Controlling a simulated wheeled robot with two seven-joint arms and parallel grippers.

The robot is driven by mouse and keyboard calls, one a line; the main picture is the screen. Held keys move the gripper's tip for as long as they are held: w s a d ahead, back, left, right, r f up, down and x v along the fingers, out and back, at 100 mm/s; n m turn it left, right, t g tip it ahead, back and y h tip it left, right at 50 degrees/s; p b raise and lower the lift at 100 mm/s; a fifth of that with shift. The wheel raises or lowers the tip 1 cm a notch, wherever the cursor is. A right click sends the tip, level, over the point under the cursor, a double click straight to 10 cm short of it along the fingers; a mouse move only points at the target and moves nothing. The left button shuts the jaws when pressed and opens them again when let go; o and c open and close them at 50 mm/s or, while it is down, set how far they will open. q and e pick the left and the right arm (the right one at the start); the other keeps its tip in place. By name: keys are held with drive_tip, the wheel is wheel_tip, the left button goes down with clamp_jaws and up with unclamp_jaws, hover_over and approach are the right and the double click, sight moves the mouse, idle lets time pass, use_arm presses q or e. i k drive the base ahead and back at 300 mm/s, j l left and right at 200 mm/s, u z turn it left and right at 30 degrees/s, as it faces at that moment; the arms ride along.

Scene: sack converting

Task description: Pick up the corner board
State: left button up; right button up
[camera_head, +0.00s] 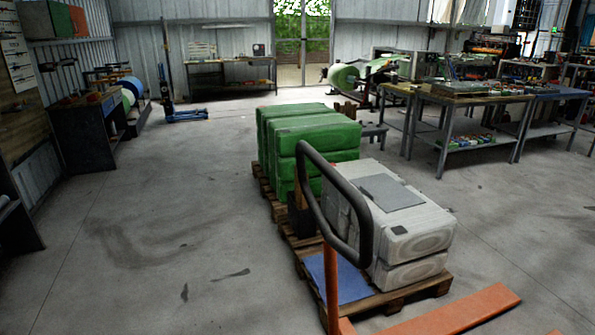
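No thing in view is clearly the corner board. A flat grey sheet (389,192) lies on top of the stack of white sacks (419,240). A flat blue sheet (341,279) lies on the near left part of the wooden pallet (405,297). A small dark upright piece (301,222) stands between the green and white stacks, partly hidden by a black handle. Neither of my grippers is in view.
An orange pallet jack with a black loop handle (363,243) stands in front of the pallet. Green sacks (318,139) are stacked behind the white ones. Workbenches (477,97) stand at right, a dark bench (84,130) at left. The floor at left is clear.

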sight(304, 205)
drive_tip(key=i+j+u, duration=0.15)
drive_tip(key=i+j, duration=0.2)
drive_tip(key=i+j+u, duration=0.15)
drive_tip(key=i+j, duration=0.15)
drive_tip(key=i, duration=0.2)
drive_tip(key=i+j+u, duration=0.2)
drive_tip(key=i, duration=0.25)
drive_tip(key=i+j+u, duration=0.15)
drive_tip(key=i+j, duration=0.15)
drive_tip(key=i, duration=0.15)
